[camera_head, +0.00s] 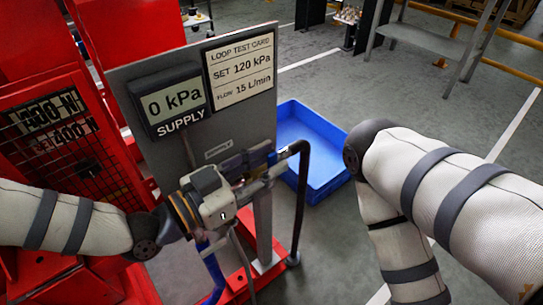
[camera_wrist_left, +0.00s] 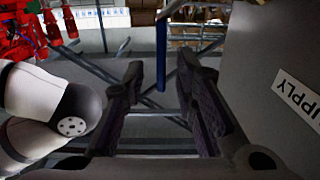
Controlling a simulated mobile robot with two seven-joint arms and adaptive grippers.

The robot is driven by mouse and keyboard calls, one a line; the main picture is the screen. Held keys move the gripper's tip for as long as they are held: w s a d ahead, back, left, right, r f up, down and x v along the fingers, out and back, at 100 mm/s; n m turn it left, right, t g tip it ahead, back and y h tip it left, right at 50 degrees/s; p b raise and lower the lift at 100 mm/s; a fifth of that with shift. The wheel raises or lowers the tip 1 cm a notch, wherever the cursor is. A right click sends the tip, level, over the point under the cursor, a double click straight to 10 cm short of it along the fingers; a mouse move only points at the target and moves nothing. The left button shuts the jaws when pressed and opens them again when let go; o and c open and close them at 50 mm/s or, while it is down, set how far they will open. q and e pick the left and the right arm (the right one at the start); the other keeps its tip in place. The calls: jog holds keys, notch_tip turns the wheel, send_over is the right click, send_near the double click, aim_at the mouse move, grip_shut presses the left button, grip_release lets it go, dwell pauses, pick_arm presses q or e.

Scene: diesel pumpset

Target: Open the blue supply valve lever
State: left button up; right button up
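My left gripper (camera_head: 268,160) reaches in front of the grey supply panel, below its SUPPLY label. In the left wrist view its two dark fingers (camera_wrist_left: 160,85) stand apart, with a clear gap between them. A slim blue bar (camera_wrist_left: 161,50), which looks like the valve lever, shows upright beyond that gap. I see no contact between the fingers and it. In the head view the gripper and wrist cover most of the valve area, so the lever's angle is unclear there. My right gripper is outside both views.
The grey panel (camera_head: 262,115) carries a 0 kPa display (camera_head: 172,103) and a loop test card (camera_head: 240,66). A black bent pipe (camera_head: 301,200) stands right of the gripper. A blue tray (camera_head: 335,140) lies on the floor behind. A red guarded machine (camera_head: 60,140) is at left.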

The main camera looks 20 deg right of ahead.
pick_arm(q)
jog(key=shift+x, duration=0.8)
jog(key=shift+c, duration=0.6)
grip_shut()
